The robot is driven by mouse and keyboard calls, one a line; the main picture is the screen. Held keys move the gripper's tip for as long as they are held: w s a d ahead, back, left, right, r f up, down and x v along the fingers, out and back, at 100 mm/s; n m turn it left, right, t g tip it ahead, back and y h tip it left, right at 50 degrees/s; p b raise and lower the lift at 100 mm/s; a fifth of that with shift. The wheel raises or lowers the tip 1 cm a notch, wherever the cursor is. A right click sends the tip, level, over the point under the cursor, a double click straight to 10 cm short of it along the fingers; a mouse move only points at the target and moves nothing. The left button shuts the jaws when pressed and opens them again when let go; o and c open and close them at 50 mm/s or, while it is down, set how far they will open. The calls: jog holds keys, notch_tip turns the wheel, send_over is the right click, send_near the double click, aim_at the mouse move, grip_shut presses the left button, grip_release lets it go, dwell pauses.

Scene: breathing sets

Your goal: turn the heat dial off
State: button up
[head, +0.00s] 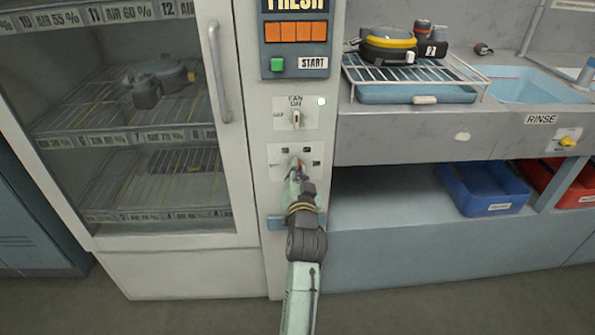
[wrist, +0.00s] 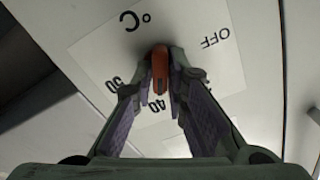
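The heat dial is a red-orange bar knob (wrist: 161,72) on a white plate (wrist: 95,48) in the wrist view. The plate reads °C, OFF and numbers including 40, turned in this view. The knob's dark-marked end points toward 40, away from OFF at the upper right. My gripper (wrist: 161,75) has one finger on each side of the knob, closed in around it. In the head view, my gripper (head: 298,170) covers most of the dial on the lower plate (head: 276,152) of the narrow panel.
Above is the FAN switch (head: 296,118), and higher the green START button (head: 277,64). A glass-door cabinet with a long handle (head: 220,70) stands left. The counter edge (head: 400,150) is right, with a blue bin (head: 484,190) below it.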

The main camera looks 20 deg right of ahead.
grip_shut()
jog(key=shift+n, duration=0.3)
jog(key=n+b, duration=0.2)
jog(key=n, duration=0.5)
jog(key=n+b, duration=0.3)
jog(key=n, duration=0.5)
jog(key=n+b, duration=0.3)
jog(key=n, duration=0.4)
jog(key=shift+w+a+f+n, duration=0.1)
jog(key=shift+a+f+n, duration=0.05)
jog(key=shift+a+n, duration=0.2)
jog(key=shift+n, duration=0.25)
